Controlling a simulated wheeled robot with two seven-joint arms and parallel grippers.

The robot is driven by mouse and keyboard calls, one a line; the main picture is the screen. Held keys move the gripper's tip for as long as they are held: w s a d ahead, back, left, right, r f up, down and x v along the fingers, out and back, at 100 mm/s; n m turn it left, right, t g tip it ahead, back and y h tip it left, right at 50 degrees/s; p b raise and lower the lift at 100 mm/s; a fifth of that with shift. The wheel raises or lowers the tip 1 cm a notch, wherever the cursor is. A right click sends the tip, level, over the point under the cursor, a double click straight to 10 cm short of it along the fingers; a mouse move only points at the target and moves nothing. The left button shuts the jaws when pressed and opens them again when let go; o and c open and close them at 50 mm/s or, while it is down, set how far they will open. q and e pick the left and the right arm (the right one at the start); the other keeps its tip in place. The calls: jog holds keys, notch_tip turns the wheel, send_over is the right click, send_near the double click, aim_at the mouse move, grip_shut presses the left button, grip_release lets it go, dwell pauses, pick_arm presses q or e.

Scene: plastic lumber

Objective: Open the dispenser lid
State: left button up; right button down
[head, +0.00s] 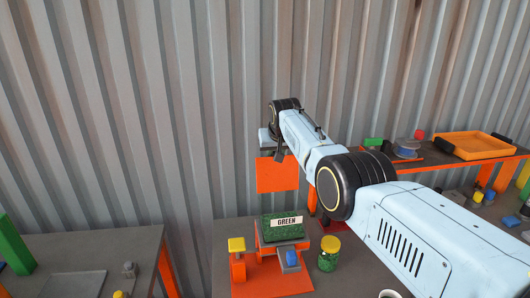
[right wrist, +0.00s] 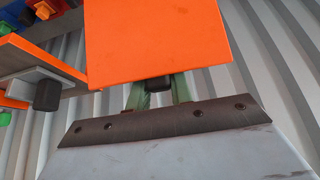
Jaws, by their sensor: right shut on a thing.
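A square orange panel (head: 277,174) stands upright behind and above a box with a "GREEN" label (head: 289,221), filled with green bits. I take the panel for the dispenser lid, but cannot tell how it joins the box. My right gripper (head: 278,154) is at the panel's top edge in the head view, its fingers mostly hidden. In the right wrist view, the panel (right wrist: 158,40) fills the upper middle. The green fingers of my right gripper (right wrist: 158,92) are closed around a small black knob (right wrist: 158,83) at the panel's edge. My left gripper is not in view.
A jar of green bits (head: 329,254) with a yellow lid stands right of the box. A yellow-topped orange post (head: 237,262) stands left. An orange tray (head: 473,145) lies on the right-hand table. A corrugated wall (head: 130,120) stands close behind. A gap separates the left table (head: 75,258).

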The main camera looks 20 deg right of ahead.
jog(key=shift+f+g, duration=0.4)
jog(key=shift+f, duration=0.3)
jog(key=c, duration=1.6)
grip_release()
jog(key=o, duration=0.4)
jog(key=shift+w+r, duration=0.1)
jog(key=shift+c, duration=0.2)
jog(key=shift+r, duration=0.45)
jog(key=shift+p+v, duration=1.1)
jog(key=shift+p, duration=0.05)
jog(key=b+v, duration=0.1)
jog(key=v, duration=0.9)
jog(key=shift+s+r+b, duration=0.15)
jog(key=shift+s+b, duration=0.25)
